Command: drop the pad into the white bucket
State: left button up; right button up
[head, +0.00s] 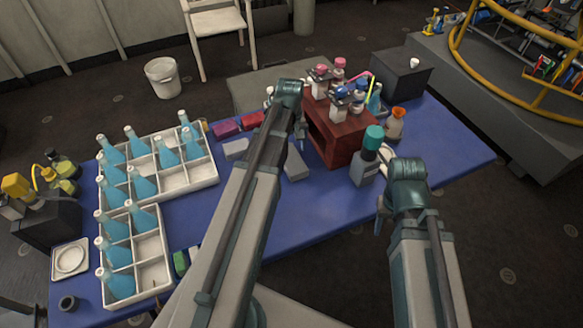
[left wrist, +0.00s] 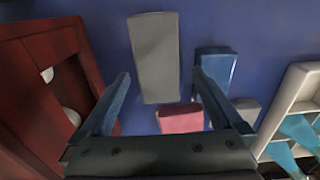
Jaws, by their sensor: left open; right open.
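The frames do not settle which pad is meant. A grey pad (head: 296,162) lies on the blue table beside the dark red cabinet; in the left wrist view this pad (left wrist: 155,58) shows ahead, between my finger lines. A blue pad (left wrist: 215,78) lies beside it, hidden in the head view. Also there are a red pad (head: 252,119), a pink pad (head: 226,129) and another grey pad (head: 236,149). The white bucket (head: 162,77) stands on the floor beyond the table. My left gripper (head: 299,128) is open and empty near the cabinet. My right gripper (head: 380,210) is open at the front edge.
The dark red cabinet (head: 346,141) carries several bottles. A teal-capped bottle (head: 366,168) stands near my right gripper. White trays (head: 176,181) with several blue bottles fill the table's left. A white chair (head: 216,25) stands near the bucket.

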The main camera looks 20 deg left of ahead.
aim_at(291, 158)
pick_arm(q)
notch_tip(291, 158, down, 5)
jog(key=b, duration=0.5)
jog(key=shift+w+d+f, duration=0.1)
jog(key=shift+d+f, duration=0.05)
jog(key=shift+f, duration=0.05)
jog(key=shift+r, duration=0.1)
jog(key=shift+c, duration=0.3)
jog(key=c, duration=1.2)
jog(key=shift+c, duration=0.2)
